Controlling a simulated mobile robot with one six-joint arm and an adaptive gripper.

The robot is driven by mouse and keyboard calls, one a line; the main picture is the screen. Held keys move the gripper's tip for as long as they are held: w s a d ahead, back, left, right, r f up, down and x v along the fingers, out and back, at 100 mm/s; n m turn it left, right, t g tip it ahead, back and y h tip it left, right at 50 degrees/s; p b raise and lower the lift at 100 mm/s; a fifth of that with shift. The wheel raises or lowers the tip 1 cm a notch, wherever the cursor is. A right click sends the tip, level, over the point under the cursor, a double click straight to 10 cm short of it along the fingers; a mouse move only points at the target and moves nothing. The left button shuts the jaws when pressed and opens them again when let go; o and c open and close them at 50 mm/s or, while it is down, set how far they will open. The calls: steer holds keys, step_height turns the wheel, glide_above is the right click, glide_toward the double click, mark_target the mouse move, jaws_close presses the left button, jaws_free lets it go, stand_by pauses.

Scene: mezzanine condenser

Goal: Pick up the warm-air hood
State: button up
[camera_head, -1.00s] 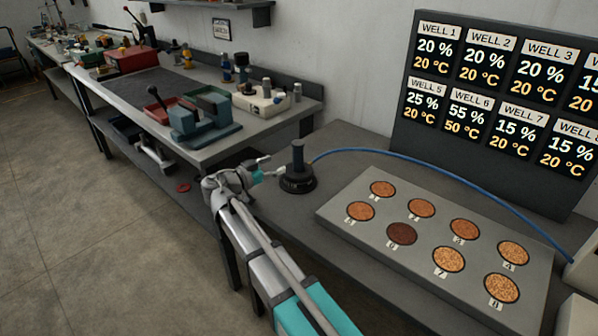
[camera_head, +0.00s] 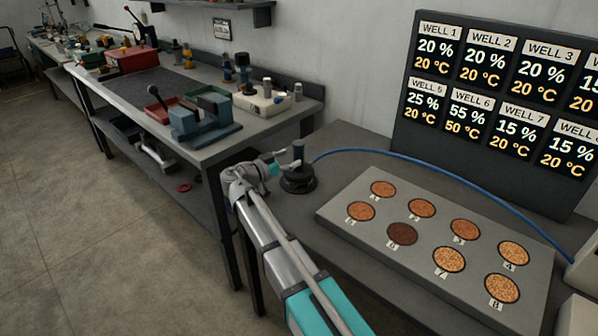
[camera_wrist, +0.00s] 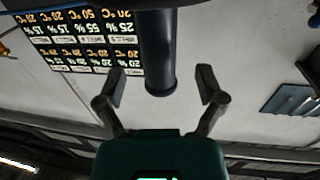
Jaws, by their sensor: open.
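The warm-air hood (camera_head: 299,181) stands upright on the grey bench, left of the well block. It has a dark round base and a post-like handle, and a blue hose runs from it. My gripper (camera_head: 289,160) is at the handle, partly covering it, fingers pointing right. In the wrist view the picture is upside down; the dark handle (camera_wrist: 157,50) reaches between the two spread fingers of my gripper (camera_wrist: 161,85), with a clear gap on each side. The gripper is open and holds nothing. The hood's base is mostly out of the wrist view.
The well block (camera_head: 375,235) holds several grain-filled wells. The blue hose (camera_head: 440,172) arches behind it. A display board (camera_head: 490,115) stands at the back, listing well 6 at 55 % and 50 °C. A workbench with a blue-grey vise (camera_head: 200,118) is at the left.

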mark_target(299, 154)
steer(key=shift+x, duration=1.75)
jaws_close()
